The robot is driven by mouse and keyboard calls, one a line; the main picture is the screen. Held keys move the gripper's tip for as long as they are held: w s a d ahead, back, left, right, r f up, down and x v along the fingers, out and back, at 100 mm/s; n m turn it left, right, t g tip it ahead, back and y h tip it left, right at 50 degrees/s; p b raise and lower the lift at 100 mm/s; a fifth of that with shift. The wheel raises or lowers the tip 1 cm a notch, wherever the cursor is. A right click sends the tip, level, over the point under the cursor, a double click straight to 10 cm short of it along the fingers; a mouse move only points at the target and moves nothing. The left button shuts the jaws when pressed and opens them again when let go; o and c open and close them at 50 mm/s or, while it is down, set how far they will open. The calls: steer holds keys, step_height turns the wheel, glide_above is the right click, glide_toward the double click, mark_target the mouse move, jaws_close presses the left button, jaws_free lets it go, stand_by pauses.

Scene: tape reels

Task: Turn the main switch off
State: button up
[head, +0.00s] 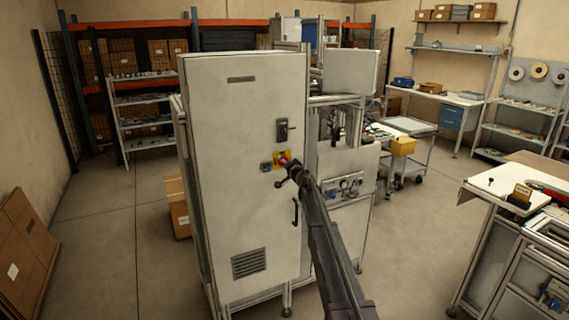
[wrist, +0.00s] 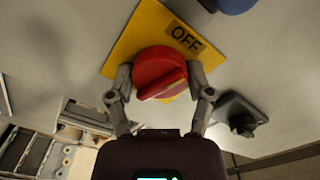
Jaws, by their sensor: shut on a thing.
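The main switch is a red rotary knob (wrist: 158,72) on a yellow plate (wrist: 127,42) in the wrist view. The plate carries a label reading OFF (wrist: 184,38). My gripper (wrist: 158,82) has one finger on each side of the knob and is shut on it. In the head view, my gripper (head: 287,170) reaches the front of a tall grey cabinet (head: 235,130). I cannot tell the knob's exact setting.
A dark fitting (wrist: 238,112) sits close to the right finger in the wrist view. The cabinet has a dark latch (head: 283,131) above the switch and a handle (head: 295,212) below.

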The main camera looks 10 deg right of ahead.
steer(key=shift+w+n, duration=0.1)
steer(key=shift+n, duration=1.5)
steer(key=o, duration=1.1)
steer(key=shift+o, duration=0.2)
steer(key=v, duration=1.2)
